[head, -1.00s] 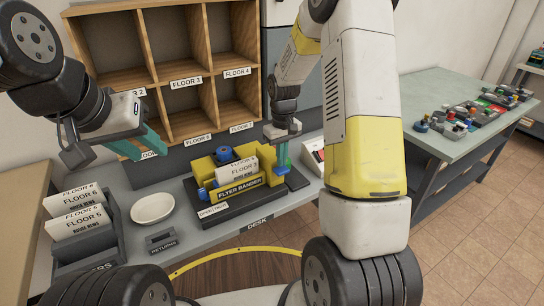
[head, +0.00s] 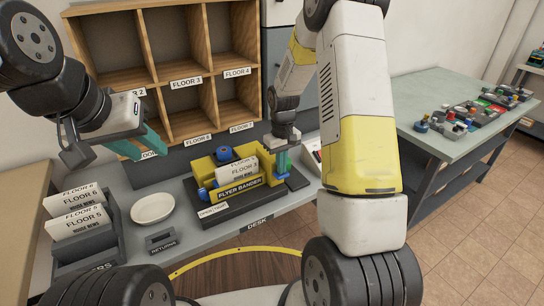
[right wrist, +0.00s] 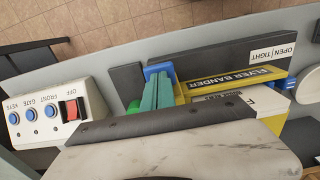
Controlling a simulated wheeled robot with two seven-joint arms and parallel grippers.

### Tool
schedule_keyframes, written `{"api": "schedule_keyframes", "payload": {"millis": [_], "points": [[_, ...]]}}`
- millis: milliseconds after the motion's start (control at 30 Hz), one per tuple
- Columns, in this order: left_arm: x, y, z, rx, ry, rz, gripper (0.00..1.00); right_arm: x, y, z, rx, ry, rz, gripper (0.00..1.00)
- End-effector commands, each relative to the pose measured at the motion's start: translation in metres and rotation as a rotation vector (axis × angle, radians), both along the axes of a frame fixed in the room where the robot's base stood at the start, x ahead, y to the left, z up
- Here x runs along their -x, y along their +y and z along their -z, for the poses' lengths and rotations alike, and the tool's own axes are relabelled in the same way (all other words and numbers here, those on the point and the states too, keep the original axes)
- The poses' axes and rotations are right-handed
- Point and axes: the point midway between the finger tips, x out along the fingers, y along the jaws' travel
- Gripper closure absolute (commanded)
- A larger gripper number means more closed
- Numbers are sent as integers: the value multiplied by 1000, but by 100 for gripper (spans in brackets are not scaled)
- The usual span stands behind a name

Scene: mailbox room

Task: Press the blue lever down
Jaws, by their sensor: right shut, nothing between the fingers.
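The flyer bander (head: 239,192) is a yellow and dark machine on the desk, holding a stack of flyers (head: 243,168). Its blue lever (head: 283,175) is at its right end, partly hidden by my right gripper (head: 282,163). The right gripper's teal fingers are shut, empty and pointing down over the lever. In the right wrist view the fingers (right wrist: 155,96) overlap the blue lever (right wrist: 158,69); contact cannot be told for sure. My left gripper (head: 138,146) is open and empty, above the desk at the left, away from the bander.
A control box with blue buttons and a red switch (right wrist: 57,112) stands beside the bander. A white bowl (head: 153,208), a returns tray (head: 161,241) and a flyer rack (head: 92,243) are to the left. Wooden pigeonholes (head: 167,82) rise behind. A cluttered side table (head: 430,95) is at right.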

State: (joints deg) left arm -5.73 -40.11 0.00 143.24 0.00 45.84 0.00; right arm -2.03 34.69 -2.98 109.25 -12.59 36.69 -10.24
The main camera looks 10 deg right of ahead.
Motion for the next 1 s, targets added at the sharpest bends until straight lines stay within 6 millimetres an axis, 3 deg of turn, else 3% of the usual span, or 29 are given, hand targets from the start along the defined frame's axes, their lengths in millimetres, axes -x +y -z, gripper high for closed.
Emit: {"api": "schedule_keyframes", "payload": {"millis": [467, 1000], "points": [[0, 0, 0, 0, 0, 0, 64, 0, 0, 20, 0, 0, 0, 100], [0, 0, 0, 0, 0, 0, 64, 0, 0, -31, -1, -2, 0, 100]]}}
